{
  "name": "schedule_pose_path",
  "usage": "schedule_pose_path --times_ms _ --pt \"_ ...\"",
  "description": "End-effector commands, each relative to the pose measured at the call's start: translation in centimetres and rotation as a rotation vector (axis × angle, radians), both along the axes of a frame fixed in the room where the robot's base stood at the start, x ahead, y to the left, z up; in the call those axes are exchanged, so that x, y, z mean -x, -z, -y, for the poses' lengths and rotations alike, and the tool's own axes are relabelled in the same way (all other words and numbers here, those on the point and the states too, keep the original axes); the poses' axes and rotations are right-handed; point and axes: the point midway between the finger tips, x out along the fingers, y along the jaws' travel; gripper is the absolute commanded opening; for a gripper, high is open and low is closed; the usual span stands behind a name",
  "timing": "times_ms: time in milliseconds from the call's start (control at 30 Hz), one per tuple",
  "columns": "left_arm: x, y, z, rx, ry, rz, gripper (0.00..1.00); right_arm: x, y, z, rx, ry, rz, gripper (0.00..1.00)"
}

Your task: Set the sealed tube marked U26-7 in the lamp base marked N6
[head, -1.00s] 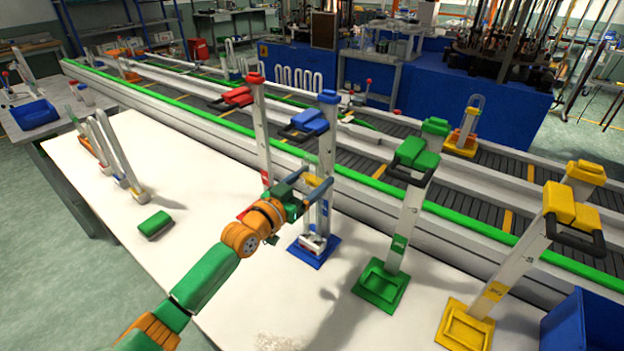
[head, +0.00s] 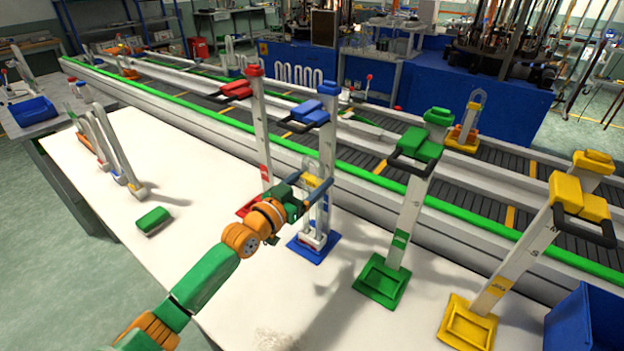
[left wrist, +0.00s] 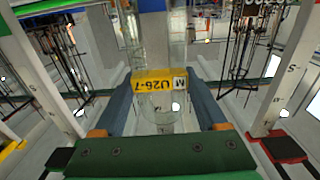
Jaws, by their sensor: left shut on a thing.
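My left gripper (head: 316,190) is shut on a clear glass tube with a yellow label (left wrist: 161,84) reading U26-7 in the left wrist view. In the head view the tube stands roughly upright at the blue lamp base (head: 314,248), in front of its post. Its lower end is close to the foot; whether it rests there I cannot tell. The red (head: 250,207), green (head: 382,282) and yellow (head: 466,324) lamp bases stand in the same row. The mark N6 is not legible on any base. My right gripper is not in view.
Long U-shaped tubes (head: 124,158) stand at the table's left. A green block (head: 153,221) lies on the white table (head: 215,215) near its left edge. A blue bin (head: 585,318) is at the lower right. A conveyor (head: 440,180) runs behind the bases.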

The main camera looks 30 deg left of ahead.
Motion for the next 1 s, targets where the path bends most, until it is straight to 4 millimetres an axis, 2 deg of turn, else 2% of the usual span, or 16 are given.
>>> schedule_pose_path --times_ms 367,400,467,500,767,1000 --pt "0.0 0.2 0.0 0.000 0.000 0.001 0.15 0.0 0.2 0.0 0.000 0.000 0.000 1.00" --pt "0.0 0.2 0.0 0.000 0.000 0.001 0.80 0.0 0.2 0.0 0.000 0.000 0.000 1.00" --pt "0.0 0.2 0.0 0.000 0.000 0.001 0.96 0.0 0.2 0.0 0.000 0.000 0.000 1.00" --pt "0.0 0.2 0.0 0.000 0.000 0.001 1.00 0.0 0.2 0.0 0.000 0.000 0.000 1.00" --pt "0.4 0.3 -0.1 0.000 0.000 0.000 1.00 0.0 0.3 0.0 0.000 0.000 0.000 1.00" --pt "4.2 0.5 -0.6 0.000 0.000 -0.002 1.00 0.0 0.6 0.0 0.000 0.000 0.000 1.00"
